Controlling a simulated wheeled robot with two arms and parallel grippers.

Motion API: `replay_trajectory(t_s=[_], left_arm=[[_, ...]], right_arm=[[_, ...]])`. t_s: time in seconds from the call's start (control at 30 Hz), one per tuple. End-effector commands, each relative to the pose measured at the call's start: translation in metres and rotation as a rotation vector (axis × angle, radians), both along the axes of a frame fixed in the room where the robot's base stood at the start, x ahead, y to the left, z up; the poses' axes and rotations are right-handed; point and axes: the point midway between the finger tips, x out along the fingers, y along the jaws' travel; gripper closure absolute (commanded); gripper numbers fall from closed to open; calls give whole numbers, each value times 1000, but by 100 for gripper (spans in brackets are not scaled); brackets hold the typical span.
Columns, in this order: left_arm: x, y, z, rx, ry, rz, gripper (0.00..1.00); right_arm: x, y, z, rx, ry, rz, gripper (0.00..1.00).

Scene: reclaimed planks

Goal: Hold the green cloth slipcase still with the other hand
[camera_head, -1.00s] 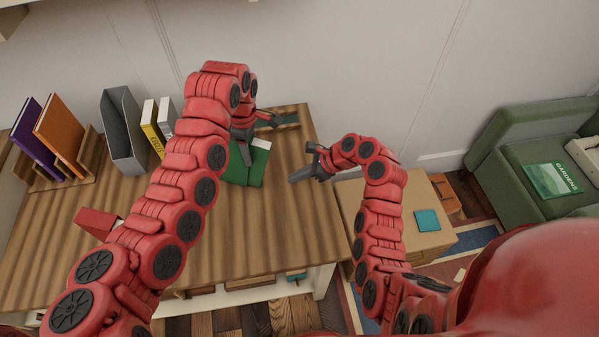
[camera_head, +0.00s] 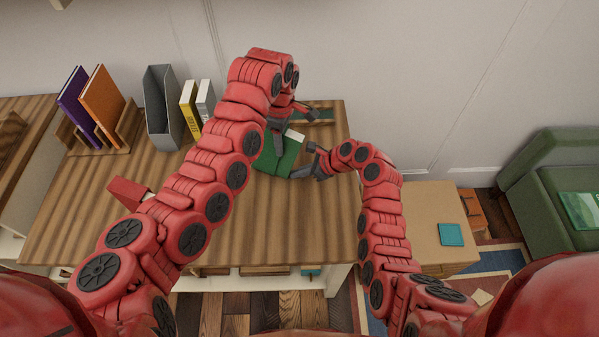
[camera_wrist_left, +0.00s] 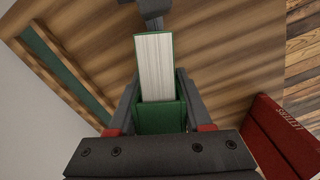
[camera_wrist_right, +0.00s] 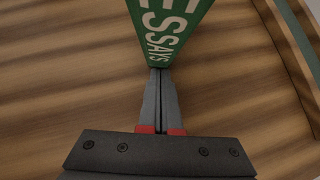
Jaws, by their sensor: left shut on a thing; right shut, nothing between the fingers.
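The green cloth slipcase (camera_head: 272,163) is on the wooden desk, with a pale page block showing at one edge. In the left wrist view it is a green body (camera_wrist_left: 160,118) with the white page block (camera_wrist_left: 155,65) running away from me. My left gripper (camera_head: 278,145) comes down from above and is shut on the green body, one finger on each side. My right gripper (camera_head: 297,173) is shut and empty, its tips close against the green face lettered "ESSAYS" (camera_wrist_right: 172,25); contact is unclear.
A grey file holder (camera_head: 160,110), yellow and white books (camera_head: 190,110) and a wooden rack (camera_head: 120,140) with purple and orange books stand left on the desk. A red box (camera_head: 128,193) lies nearer. A low cabinet (camera_head: 428,215) is at right. Bare desk lies in front.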

Motion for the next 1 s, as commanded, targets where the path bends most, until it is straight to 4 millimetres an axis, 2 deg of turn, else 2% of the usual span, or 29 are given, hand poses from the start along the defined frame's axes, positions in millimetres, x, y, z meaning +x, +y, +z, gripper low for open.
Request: replay_trajectory(t_s=[0.2,0.57,0.77,1.0], left_arm=[[0,-1,1,-2,0,-2,100],[-1,-3,0,-5,1,-6,100],[-1,-2,0,-3,0,-4,100],[0,-1,0,-1,-1,-1,100]], right_arm=[[5,16,1,3,1,4,100],[4,14,5,5,-3,3,100],[-2,-7,24,3,-4,-1,100],[-14,-45,62,0,-2,-1,100]])
